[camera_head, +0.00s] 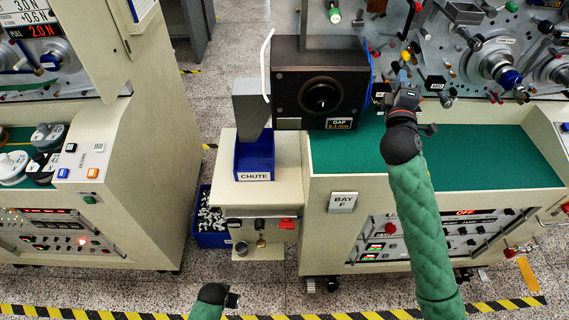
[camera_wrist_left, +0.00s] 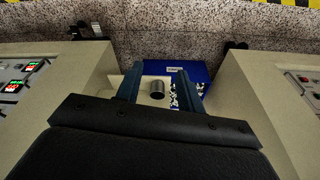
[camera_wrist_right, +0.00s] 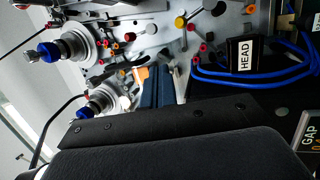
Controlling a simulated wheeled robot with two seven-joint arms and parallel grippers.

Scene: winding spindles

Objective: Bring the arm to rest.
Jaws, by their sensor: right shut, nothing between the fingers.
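My right arm, in a green sleeve, reaches up in the head view, and its gripper (camera_head: 404,88) is in front of the machine panel, just right of the dark GAP box (camera_head: 322,85). In the right wrist view the fingers (camera_wrist_right: 158,86) are together with nothing between them. The panel with its spindles (camera_wrist_right: 75,48) lies beyond them. My left gripper (camera_head: 232,298) shows only in part at the bottom of the head view. In the left wrist view its fingers (camera_wrist_left: 158,76) are apart and empty, with a small grey cylinder (camera_wrist_left: 157,90) seen beyond them.
A blue CHUTE box (camera_head: 255,158) stands left of the green worktop (camera_head: 480,165). A blue bin (camera_head: 212,238) of small parts is on the floor. Blue cables (camera_wrist_right: 270,70) and a HEAD label (camera_wrist_right: 245,62) are near the right gripper. Another cabinet (camera_head: 140,150) stands at left.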

